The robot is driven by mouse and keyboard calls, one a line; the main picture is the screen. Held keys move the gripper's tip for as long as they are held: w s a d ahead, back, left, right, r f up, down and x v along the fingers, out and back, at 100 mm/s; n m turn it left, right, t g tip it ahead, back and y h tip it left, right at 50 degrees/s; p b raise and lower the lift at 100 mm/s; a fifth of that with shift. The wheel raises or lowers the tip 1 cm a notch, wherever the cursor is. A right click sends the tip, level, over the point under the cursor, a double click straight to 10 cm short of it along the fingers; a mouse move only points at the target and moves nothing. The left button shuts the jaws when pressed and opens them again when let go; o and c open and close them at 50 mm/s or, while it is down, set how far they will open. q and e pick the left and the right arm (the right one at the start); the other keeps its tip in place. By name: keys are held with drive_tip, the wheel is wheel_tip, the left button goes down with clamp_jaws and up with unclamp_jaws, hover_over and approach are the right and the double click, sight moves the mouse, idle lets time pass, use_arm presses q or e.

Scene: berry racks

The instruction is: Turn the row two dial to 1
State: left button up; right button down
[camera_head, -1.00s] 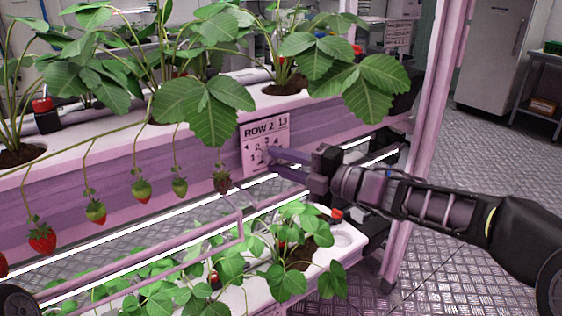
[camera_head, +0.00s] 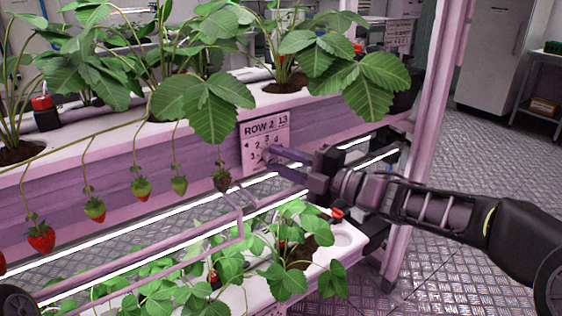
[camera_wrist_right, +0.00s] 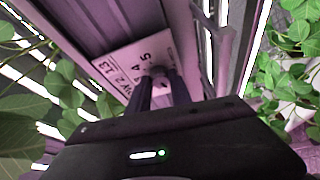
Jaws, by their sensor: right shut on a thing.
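The row two dial plate (camera_head: 264,131) is a pale label reading "ROW 2" with numbers, on the front of the upper planter rail. It also shows in the right wrist view (camera_wrist_right: 118,68). The small dial knob (camera_wrist_right: 157,72) sits on the plate between the fingertips. My right gripper (camera_head: 272,160) comes from the right and is shut on the knob; in the right wrist view its two fingers (camera_wrist_right: 160,82) reach the plate. The fingers hide most of the knob, so its pointer setting cannot be read. My left gripper is not in view.
The upper planter (camera_head: 130,165) carries large leaves and hanging strawberries (camera_head: 41,238) left of the plate. A lower planter (camera_head: 345,240) with plants runs beneath my right gripper. A pink post (camera_head: 428,120) stands at the right, with open metal floor beyond it.

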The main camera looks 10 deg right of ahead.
drive_tip(key=m+b, duration=0.1)
drive_tip(key=m, duration=0.1)
drive_tip(key=m+t, duration=0.1)
drive_tip(key=m, duration=0.1)
drive_tip(key=shift+f+b, duration=0.35)
drive_tip(key=shift+b, duration=0.05)
drive_tip(key=shift+m+t+b, duration=0.7)
drive_tip(key=shift+m+t, duration=0.2)
drive_tip(key=shift+m, duration=0.6)
drive_tip(key=c, duration=1.2)
unclamp_jaws()
drive_tip(key=shift+r, duration=0.1)
drive_tip(key=shift+o, duration=0.2)
drive_tip(key=v, duration=0.8)
drive_tip(key=shift+p, duration=0.45)
drive_tip(key=shift+a, duration=0.1)
